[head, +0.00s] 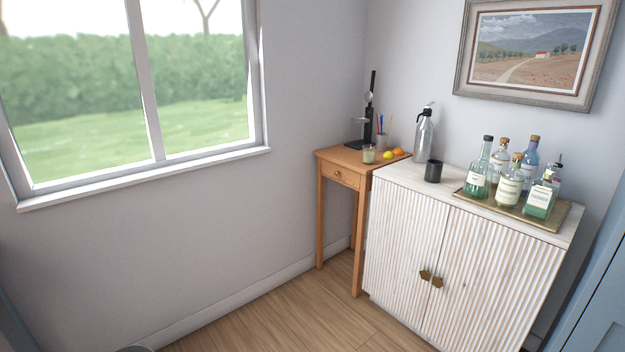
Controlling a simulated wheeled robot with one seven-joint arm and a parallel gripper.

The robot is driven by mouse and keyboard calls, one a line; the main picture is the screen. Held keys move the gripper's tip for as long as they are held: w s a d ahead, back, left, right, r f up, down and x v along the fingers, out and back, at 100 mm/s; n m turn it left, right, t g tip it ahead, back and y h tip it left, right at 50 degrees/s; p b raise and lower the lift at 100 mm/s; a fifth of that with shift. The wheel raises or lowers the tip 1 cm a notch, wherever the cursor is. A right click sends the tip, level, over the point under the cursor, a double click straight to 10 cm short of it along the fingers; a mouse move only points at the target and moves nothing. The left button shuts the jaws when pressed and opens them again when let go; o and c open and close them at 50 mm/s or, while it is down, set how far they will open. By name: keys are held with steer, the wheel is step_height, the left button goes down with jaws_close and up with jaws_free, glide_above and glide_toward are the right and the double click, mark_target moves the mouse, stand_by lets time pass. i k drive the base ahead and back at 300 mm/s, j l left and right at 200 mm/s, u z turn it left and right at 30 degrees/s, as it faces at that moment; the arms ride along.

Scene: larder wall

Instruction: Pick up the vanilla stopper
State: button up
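Several glass bottles stand close together on a brass-coloured tray (465,194) on top of the white ribbed cabinet. A front bottle (508,192) with a cream label has a tan stopper (517,157). A bottle behind it has a tan stopper (504,142), and a bluish bottle at the back has a brownish stopper (535,139). The left green bottle (477,181) has a black cap (488,138). The labels are too small to read, so I cannot tell which stopper is the vanilla one. My gripper is not in view.
The white cabinet (405,230) has two ribbed doors. A black cup (433,171) and a silver siphon bottle (423,137) stand left of the tray. A small wooden table (341,178) with a jar, fruit and a pen cup adjoins it. The floor in front is clear.

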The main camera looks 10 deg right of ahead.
mark_target(501, 159)
steer(key=i+z, duration=0.1)
steer(key=i, duration=0.55)
steer(key=i+j+z, duration=0.1)
steer(key=i, duration=0.5)
steer(key=i+j+z, duration=0.1)
steer(key=i, duration=0.55)
steer(key=j, duration=0.1)
